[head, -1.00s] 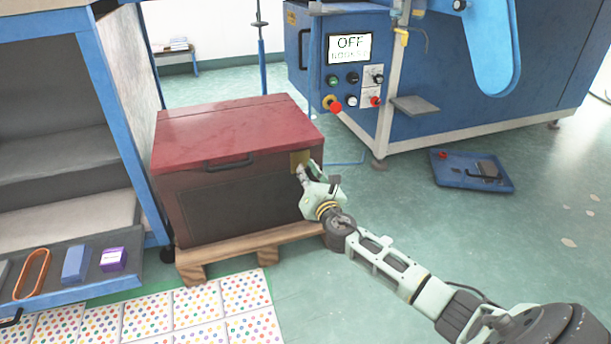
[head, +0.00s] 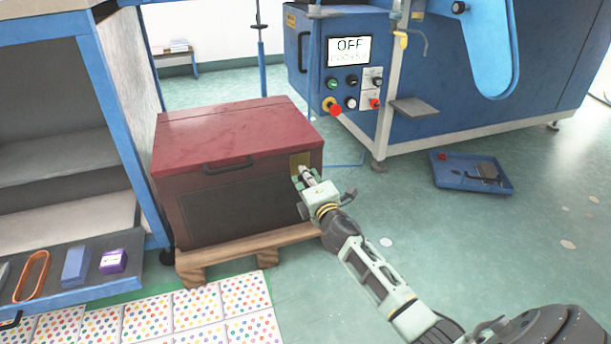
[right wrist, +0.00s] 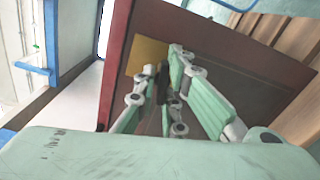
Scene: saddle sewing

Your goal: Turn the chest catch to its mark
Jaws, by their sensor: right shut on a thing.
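The chest (head: 235,170) has a red lid and a dark brown body, and stands shut on a wooden pallet. A brass plate (head: 299,161) sits at the upper right of its front. My right gripper (head: 303,176) is at this plate. In the right wrist view the brass plate (right wrist: 148,55) lies just beyond the fingers of my gripper (right wrist: 163,85). The fingers are shut on a dark, narrow piece, the chest catch (right wrist: 163,78). The fingers hide much of the catch, and I cannot make out its mark. My left gripper is not in view.
A blue machine (head: 450,90) with an OFF screen stands behind, to the right. A blue tray (head: 472,173) lies on the floor at right. A blue-framed shelf (head: 125,130) stands close to the chest's left. Dotted mats (head: 175,313) lie in front.

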